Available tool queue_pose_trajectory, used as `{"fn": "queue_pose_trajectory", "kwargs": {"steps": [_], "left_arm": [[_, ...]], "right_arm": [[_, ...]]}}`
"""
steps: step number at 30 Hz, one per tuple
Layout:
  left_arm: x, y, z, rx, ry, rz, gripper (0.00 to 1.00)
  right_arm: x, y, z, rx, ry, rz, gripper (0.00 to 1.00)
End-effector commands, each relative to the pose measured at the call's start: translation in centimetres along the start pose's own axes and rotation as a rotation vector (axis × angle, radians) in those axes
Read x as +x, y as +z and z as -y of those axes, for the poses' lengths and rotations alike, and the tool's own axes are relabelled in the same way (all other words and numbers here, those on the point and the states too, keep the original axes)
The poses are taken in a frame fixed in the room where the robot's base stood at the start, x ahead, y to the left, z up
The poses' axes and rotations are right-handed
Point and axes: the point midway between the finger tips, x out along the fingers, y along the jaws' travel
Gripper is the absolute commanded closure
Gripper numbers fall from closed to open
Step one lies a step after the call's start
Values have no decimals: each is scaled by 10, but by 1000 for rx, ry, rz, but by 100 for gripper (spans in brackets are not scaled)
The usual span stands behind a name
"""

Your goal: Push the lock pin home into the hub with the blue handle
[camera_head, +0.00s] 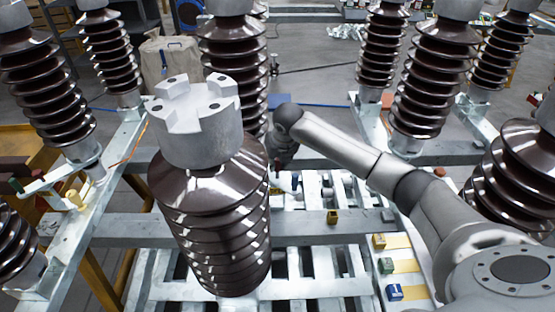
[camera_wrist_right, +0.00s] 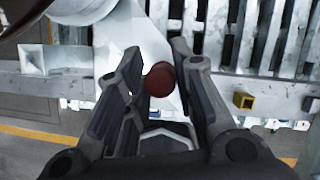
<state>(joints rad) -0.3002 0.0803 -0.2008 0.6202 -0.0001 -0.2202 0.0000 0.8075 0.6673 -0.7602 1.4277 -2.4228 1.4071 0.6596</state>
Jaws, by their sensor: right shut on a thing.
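My right gripper (camera_head: 281,160) is low behind the large front insulator, over the pale slatted frame. In the right wrist view, its two dark fingers (camera_wrist_right: 157,58) are closed around a dark red, round-ended piece (camera_wrist_right: 159,80). The red piece also shows below the gripper in the head view (camera_head: 277,172). A blue block-like piece (camera_head: 394,292) sits on a yellow-marked pad at the lower right, well apart from the gripper. I cannot tell which part is the hub or the lock pin. My left gripper is not in view.
The front brown insulator with its grey cap (camera_head: 195,120) stands close left of my right arm. Green (camera_head: 386,265) and yellow (camera_head: 378,241) pieces sit behind the blue one. Another yellow piece (camera_head: 332,216) is on the grey crossbeam (camera_head: 300,225). More insulators stand around.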

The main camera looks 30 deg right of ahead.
Motion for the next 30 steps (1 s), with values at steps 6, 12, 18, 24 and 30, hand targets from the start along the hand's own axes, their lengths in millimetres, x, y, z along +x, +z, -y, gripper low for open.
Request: {"fn": "queue_pose_trajectory", "kwargs": {"steps": [6, 12, 18, 24, 30], "left_arm": [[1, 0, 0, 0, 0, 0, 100], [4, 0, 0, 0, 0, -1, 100], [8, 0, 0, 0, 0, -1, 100], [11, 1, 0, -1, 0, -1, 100], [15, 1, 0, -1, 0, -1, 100]], "right_arm": [[1, 0, 0, 0, 0, 1, 100], [4, -2, 0, 0, 0, 1, 100], [8, -3, 0, 0, 0, 1, 100], [12, -5, 0, 0, 0, 1, 100], [15, -6, 0, 0, 0, 1, 100]]}}
